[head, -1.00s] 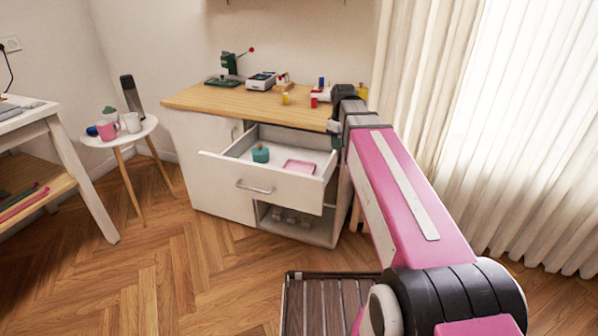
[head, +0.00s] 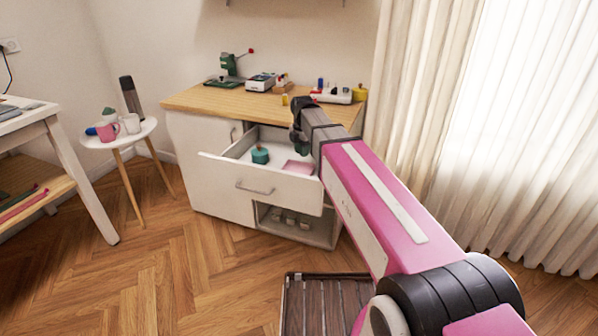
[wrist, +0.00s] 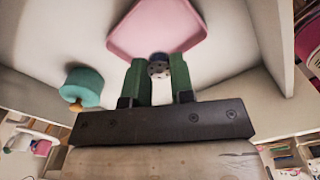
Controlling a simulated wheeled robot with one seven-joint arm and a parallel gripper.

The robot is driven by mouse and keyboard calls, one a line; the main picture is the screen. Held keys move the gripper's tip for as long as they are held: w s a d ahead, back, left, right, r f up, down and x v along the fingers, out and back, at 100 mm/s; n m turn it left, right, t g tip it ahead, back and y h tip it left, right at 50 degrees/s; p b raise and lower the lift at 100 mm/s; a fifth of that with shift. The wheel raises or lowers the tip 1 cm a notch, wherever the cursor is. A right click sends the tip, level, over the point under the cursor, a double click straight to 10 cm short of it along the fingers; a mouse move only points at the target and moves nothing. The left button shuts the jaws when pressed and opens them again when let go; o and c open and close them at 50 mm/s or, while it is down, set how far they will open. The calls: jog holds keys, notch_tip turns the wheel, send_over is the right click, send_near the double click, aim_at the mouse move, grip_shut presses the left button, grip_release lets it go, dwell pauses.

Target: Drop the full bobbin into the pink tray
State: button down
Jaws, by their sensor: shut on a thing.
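My gripper (wrist: 159,80) has green fingers shut on a small bobbin (wrist: 159,69), which shows a grey holed face and a dark blue part. The pink tray (wrist: 165,24) lies in the open drawer, just beyond the fingertips in the wrist view. The head view also shows the pink tray (head: 296,167) in the right part of the drawer. There my gripper (head: 299,146) hangs over the drawer near the tray, and the bobbin cannot be made out. The gap between bobbin and tray is hard to judge.
A teal container (head: 260,155) stands left of the tray in the open white drawer (head: 222,170); it also shows in the wrist view (wrist: 86,84). The wooden cabinet top (head: 215,98) holds a green press (head: 229,68) and other items. A round side table (head: 130,137) stands left.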

aim_at(302, 172)
jog(key=shift+f, duration=2.8)
jog(key=c, duration=0.9)
grip_release()
jog(key=shift+r, duration=0.15)
notch_tip(302, 172, up, 11)
jog(key=shift+f, duration=0.2)
